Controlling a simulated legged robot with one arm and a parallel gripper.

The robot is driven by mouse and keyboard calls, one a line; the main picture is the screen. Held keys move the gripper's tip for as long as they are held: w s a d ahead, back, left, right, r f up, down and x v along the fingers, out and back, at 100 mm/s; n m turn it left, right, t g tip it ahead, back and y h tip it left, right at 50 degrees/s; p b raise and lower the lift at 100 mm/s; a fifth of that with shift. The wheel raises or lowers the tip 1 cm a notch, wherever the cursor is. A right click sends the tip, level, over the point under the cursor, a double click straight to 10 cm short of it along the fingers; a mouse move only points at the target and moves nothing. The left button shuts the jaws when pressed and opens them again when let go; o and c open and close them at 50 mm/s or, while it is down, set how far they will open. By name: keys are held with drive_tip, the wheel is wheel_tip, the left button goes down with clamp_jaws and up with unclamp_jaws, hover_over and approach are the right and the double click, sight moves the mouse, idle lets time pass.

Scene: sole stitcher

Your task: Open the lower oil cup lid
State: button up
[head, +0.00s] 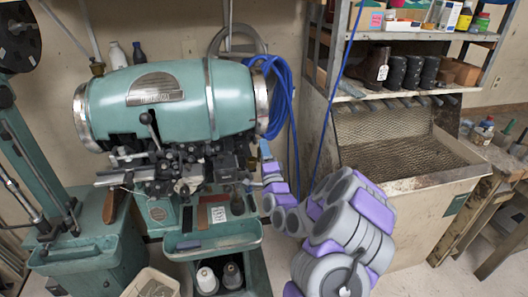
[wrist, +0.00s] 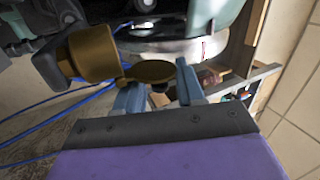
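In the wrist view, a brass oil cup (wrist: 94,52) shows at the upper left as a short cylinder. Its flat round brass lid (wrist: 152,72) stands out from the cup's right end, away from the mouth rather than flat over it. My gripper (wrist: 159,88) has its two blue-grey fingers apart, one on each side of the lid's outer part. I cannot tell whether either finger touches the lid. In the head view my gripper (head: 266,150) is at the right side of the green sole stitcher (head: 180,95). I cannot make out the cup there.
A blue hose (head: 282,95) hangs behind my arm, at the machine's right end. A workbench with a mesh-backed bin (head: 395,150) and loaded shelves stands to the right. A green tray (head: 215,238) with thread spools below is under the machine head.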

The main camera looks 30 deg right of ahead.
drive_tip(key=p+v, duration=0.7)
drive_tip(key=v, duration=1)
drive_tip(key=shift+f, duration=0.2)
drive_tip(key=shift+s, duration=0.1)
